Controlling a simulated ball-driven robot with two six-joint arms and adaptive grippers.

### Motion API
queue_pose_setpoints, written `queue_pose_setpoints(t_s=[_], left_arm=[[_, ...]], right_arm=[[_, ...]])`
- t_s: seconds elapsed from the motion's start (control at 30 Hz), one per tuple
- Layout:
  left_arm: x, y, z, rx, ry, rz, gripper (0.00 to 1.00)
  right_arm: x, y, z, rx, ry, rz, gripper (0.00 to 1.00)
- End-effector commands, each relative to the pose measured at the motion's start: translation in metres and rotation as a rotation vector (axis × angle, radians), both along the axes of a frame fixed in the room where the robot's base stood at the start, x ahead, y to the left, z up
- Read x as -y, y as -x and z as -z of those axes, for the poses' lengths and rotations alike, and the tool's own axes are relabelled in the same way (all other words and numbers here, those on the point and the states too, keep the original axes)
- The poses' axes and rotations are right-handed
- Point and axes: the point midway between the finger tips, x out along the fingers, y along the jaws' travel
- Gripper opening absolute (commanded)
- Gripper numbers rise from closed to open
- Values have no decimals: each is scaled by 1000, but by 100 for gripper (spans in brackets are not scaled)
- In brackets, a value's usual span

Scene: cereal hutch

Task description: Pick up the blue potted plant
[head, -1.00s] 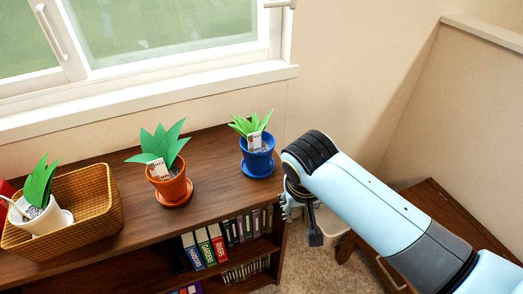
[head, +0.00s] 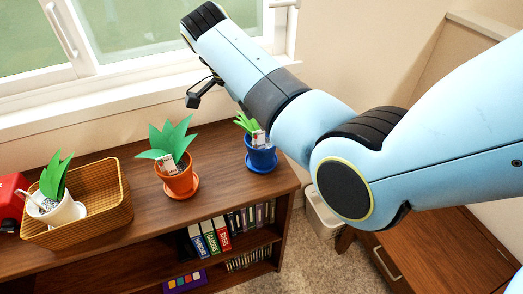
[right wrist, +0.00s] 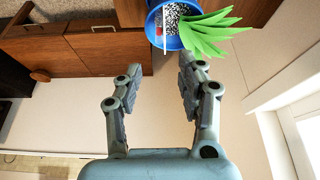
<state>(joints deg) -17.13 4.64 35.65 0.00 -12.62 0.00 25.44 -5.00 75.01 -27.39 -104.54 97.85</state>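The blue potted plant (head: 261,157) stands on its blue saucer near the right end of the brown shelf top, upright, partly overlapped by my right arm in the head view. In the right wrist view the blue pot (right wrist: 158,28) with green leaves and a white tag lies at the top edge, beyond the fingertips. My right gripper (right wrist: 158,78) is open and empty, its two fingers apart and not touching the pot. In the head view my right arm reaches up over the plant towards the window, and its fingers cannot be made out. My left gripper is not in view.
An orange potted plant (head: 178,178) stands left of the blue one. A wicker basket (head: 112,210) holds a white potted plant (head: 58,208). A red object (head: 10,195) sits at far left. Books (head: 210,236) fill the shelf below. A bin (head: 322,215) stands on the floor.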

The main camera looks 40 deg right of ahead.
Motion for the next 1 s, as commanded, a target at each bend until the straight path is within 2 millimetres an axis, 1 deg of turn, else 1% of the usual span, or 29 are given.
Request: queue_pose_setpoints(t_s=[0.03, 0.23, 0.4, 0.5, 0.6, 0.77, 0.87, 1.0], left_arm=[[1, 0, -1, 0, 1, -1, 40], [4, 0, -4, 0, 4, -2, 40], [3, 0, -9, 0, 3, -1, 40], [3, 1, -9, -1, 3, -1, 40], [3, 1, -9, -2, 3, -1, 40], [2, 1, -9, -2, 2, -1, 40], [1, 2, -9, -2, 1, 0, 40], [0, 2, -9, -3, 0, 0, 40]], right_arm=[[2, 1, 6, -1, 1, -1, 39], [8, 2, 22, -3, -1, -2, 39], [15, 2, 48, -3, -1, -2, 39], [19, 3, 59, -1, -2, -3, 39], [21, 3, 63, 1, -2, -2, 39], [21, 3, 63, 2, -3, -3, 39], [21, 3, 63, 0, -3, -3, 28], [20, 3, 63, 0, -3, -3, 10]])
